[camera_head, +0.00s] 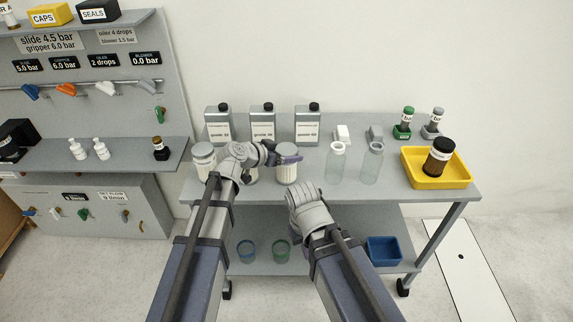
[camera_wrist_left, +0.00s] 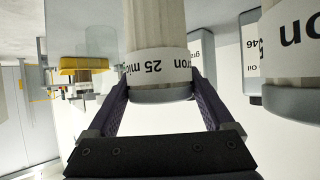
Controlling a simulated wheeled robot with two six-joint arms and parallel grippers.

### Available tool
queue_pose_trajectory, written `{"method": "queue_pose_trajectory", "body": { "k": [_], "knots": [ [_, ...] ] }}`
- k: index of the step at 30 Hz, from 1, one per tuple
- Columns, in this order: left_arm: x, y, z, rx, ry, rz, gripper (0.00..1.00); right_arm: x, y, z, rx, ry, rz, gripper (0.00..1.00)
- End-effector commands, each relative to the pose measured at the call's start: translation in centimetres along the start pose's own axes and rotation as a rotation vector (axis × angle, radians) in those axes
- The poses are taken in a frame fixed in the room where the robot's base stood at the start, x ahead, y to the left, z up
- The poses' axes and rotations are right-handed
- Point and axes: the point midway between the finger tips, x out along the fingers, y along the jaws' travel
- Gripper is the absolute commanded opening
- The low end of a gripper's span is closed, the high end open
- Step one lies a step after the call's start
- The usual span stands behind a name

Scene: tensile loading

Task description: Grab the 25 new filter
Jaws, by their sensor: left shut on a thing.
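The 25 micron filter (camera_head: 287,174) is a pale pleated cylinder with a grey end cap, on the table's left half. In the left wrist view the filter (camera_wrist_left: 157,68) appears upside down, and its white band reads "25 micron". My left gripper (camera_head: 285,158) is shut on its capped end, with one dark finger on each side; the fingers also show in the left wrist view (camera_wrist_left: 160,98). I cannot tell whether the filter still touches the table. My right gripper (camera_head: 305,200) is in front of the table edge, its fingers hidden behind the wrist.
Another filter (camera_head: 203,158) stands at the left, and one is partly hidden behind my left wrist. Grey oil bottles (camera_head: 262,125) line the back. Two glass jars (camera_head: 371,163) and a yellow tray (camera_head: 456,182) with a dark-capped jar (camera_head: 438,158) are to the right.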

Motion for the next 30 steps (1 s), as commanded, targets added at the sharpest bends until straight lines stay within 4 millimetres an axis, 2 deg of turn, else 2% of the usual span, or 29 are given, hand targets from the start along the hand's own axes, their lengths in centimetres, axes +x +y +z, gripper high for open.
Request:
{"method": "queue_pose_trajectory", "body": {
  "k": [8, 14, 30],
  "knots": [
    [-0.1, 0.0, -0.1, 0.0, 0.0, 0.0, 0.13, -0.1, 0.0, 0.0, 0.0, 0.0, 0.0, 0.0],
    [-0.6, 0.0, -1.1, 0.0, 0.0, 0.0, 0.13, -1.3, 0.1, 0.1, 0.0, 0.0, 0.0, 0.0],
    [-4.3, 0.0, -7.9, 0.0, 0.0, 0.0, 0.13, -8.9, 0.8, 0.5, 0.0, 0.0, 0.0, 0.0]
  ]
}}
